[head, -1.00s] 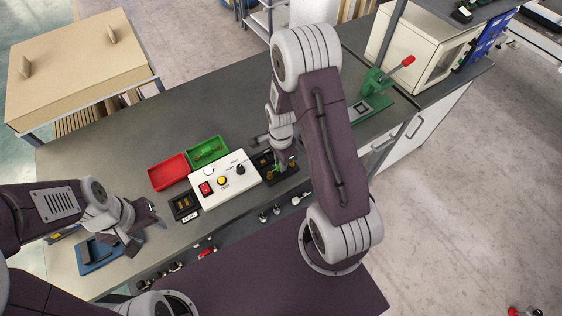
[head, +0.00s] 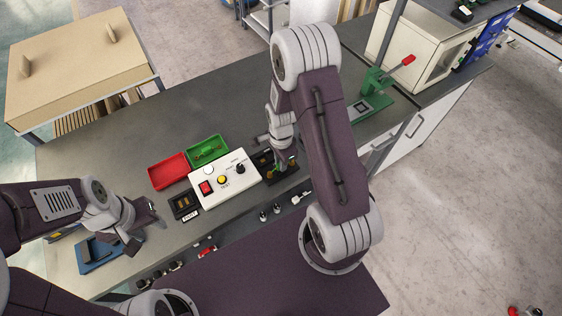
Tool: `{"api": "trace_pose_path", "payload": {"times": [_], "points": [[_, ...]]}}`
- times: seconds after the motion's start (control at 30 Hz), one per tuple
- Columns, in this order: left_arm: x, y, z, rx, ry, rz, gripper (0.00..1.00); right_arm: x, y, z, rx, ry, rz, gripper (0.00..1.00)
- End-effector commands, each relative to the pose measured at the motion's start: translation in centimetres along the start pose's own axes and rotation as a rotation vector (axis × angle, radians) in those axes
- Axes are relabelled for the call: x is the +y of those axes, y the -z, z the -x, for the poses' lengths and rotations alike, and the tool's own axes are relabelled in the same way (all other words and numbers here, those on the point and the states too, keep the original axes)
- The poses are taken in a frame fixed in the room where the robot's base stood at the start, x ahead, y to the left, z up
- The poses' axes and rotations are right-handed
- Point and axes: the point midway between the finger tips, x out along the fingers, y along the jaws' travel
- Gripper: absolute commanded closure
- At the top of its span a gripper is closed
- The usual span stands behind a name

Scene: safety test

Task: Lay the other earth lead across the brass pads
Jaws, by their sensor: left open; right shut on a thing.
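My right gripper (head: 281,168) is shut on a small green piece, apparently an earth lead, low over the black block (head: 262,160) right of the white tester box (head: 238,186). The fingers and arm hide part of this block, so I cannot tell whether the lead touches its pads. Another black block with brass pads (head: 184,205) and a label sits left of the tester. A green tray (head: 222,140) behind the tester holds a small greenish item (head: 208,152). My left gripper (head: 148,238) is open and empty near the bench's left front.
A red tray (head: 165,173) stands beside the green one. A blue holder (head: 90,262) lies below my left gripper. A green press with a red-tipped lever (head: 375,85) stands at the back right. The bench (head: 110,160) is clear at the back left.

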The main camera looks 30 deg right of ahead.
Motion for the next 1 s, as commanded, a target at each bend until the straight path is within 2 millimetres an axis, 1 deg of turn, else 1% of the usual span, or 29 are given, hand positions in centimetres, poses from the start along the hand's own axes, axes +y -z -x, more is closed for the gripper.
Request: {"api": "trace_pose_path", "payload": {"times": [0.93,0.97,1.0], "points": [[0.0,-0.1,-1.1,0.0,0.0,0.0,0.56,0.0,0.0,-1.4,0.0,0.0,0.0,1.0],[0.0,-0.1,-1.0,0.0,0.0,0.0,0.56,0.0,0.0,-1.4,0.0,0.0,0.0,0.76],[0.0,-0.1,-1.0,0.0,0.0,0.0,0.56,0.0,0.0,-1.4,0.0,0.0,0.0,0.65]]}}
